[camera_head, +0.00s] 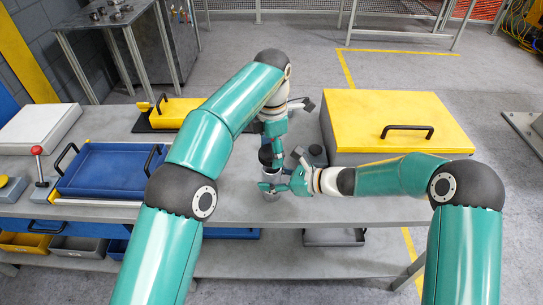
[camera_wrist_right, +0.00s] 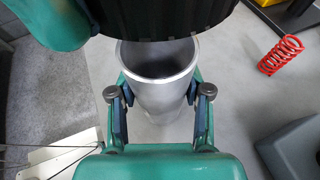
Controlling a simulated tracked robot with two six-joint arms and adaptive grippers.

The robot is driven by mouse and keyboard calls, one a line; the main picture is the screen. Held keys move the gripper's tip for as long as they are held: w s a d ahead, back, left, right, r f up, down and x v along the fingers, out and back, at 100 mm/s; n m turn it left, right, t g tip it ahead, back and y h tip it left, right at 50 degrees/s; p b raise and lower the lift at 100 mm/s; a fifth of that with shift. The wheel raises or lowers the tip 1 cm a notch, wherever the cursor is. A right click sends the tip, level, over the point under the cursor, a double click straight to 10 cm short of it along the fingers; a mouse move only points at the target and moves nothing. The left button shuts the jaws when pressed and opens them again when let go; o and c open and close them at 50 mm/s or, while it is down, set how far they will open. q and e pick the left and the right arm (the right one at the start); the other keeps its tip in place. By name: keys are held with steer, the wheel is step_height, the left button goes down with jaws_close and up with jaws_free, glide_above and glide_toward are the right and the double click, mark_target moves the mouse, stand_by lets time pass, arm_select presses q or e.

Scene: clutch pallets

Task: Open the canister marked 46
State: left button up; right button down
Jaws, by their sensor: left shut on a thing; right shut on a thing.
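The canister (camera_head: 270,190) is a grey metal cylinder on the bench, between my two grippers. In the right wrist view its open mouth (camera_wrist_right: 158,62) shows a dark hollow inside. No number can be read on it. My right gripper (camera_head: 280,187) is shut around the canister's body, with one finger on each side in the wrist view (camera_wrist_right: 160,100). The black ridged lid (camera_wrist_right: 155,20) is above the mouth, apart from it, and tilted in that view. My left gripper (camera_head: 269,143) is shut on the lid (camera_head: 268,155), above the canister.
A yellow case (camera_head: 385,110) stands to the right and a blue tray (camera_head: 108,168) to the left. A yellow object (camera_head: 178,112) lies behind on a black mat. A dark round thing (camera_head: 317,153) stands near the canister. A red spring (camera_wrist_right: 281,55) lies on the bench.

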steer(key=shift+c, duration=2.1)
jaws_free()
steer(key=shift+d, duration=0.1)
